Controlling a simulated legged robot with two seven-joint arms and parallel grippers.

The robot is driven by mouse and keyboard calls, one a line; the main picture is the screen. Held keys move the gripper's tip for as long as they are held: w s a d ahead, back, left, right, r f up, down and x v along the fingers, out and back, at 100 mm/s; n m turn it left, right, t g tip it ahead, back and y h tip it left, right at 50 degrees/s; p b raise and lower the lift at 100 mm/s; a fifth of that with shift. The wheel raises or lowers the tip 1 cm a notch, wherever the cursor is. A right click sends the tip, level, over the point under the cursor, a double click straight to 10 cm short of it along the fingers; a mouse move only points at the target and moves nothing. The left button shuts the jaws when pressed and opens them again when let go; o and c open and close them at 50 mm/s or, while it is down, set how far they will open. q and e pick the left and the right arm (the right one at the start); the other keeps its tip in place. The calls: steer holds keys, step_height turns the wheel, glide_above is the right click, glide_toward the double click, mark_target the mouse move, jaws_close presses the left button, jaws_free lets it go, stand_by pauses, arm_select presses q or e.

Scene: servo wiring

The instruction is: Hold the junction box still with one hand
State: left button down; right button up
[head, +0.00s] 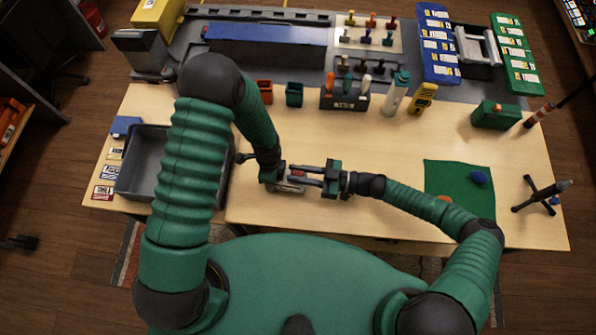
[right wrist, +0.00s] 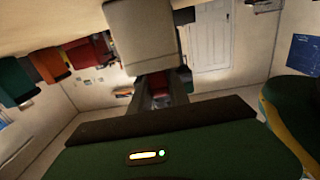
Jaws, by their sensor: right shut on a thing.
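The junction box appears to be the pale grey block (right wrist: 145,38) at the top of the right wrist view, directly at my right gripper's fingertips. In the head view a small grey piece of it (head: 289,187) shows between the two grippers; the rest is hidden. My right gripper (head: 298,174) comes in from the right and is shut on it, low over the table's front part. A small red part (right wrist: 158,83) shows between its fingers. My left gripper (head: 272,178) is just left of the box, pointing down; its fingertips are hidden, so its opening and contact are unclear.
A grey bin (head: 148,165) stands left, partly behind my left arm. A green mat (head: 455,180) and black stand (head: 540,194) are right. The centre table is clear.

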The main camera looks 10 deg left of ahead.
mark_target(298, 173)
jaws_close()
steer(key=shift+r, duration=1.55)
steer(key=shift+r, duration=2)
arm_select(q)
steer(key=shift+c, duration=2.4)
jaws_free()
step_height(298, 173, up, 12)
steer(key=shift+f, duration=0.15)
arm_select(e)
steer(key=shift+d, duration=0.1)
